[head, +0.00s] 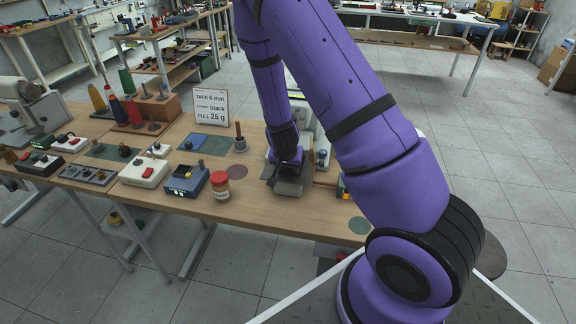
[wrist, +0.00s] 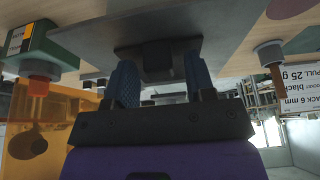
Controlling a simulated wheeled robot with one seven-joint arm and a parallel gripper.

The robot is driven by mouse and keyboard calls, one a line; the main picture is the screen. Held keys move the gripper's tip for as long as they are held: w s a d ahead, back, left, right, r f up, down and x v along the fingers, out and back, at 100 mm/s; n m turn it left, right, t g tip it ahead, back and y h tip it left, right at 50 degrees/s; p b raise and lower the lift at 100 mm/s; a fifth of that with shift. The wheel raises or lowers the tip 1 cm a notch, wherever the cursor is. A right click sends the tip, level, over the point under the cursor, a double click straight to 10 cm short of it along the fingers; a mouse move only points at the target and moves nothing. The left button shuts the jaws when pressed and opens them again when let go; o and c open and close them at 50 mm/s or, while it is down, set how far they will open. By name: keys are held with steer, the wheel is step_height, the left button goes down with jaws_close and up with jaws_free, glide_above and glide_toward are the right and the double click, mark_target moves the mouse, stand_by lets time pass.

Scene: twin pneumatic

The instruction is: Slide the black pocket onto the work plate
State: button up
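The black pocket (wrist: 157,58) shows in the wrist view as a dark block between my gripper's two blue fingers. Behind it is a flat dark grey plate (wrist: 100,28), which looks like the work plate. In the head view my gripper (head: 287,163) points down over dark grey flat pieces (head: 290,188) near the table's front edge, right of centre. The arm and wrist hide much of the pocket there. The fingers stand apart with the block between them. I cannot tell whether they press on it, or where the pocket ends and the plate begins.
A red-lidded jar (head: 220,186) and a blue device (head: 187,181) stand left of my gripper. A sign (head: 211,106) and a round peg stand (head: 239,140) are behind. A green disc (head: 359,225) lies at the front right of the wooden table (head: 250,207).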

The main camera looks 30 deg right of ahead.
steer(key=shift+o, duration=0.3)
steer(key=v, duration=1)
steer(key=shift+s+r, duration=0.15)
steer(key=shift+r, duration=0.15)
steer(key=shift+a, duration=0.15)
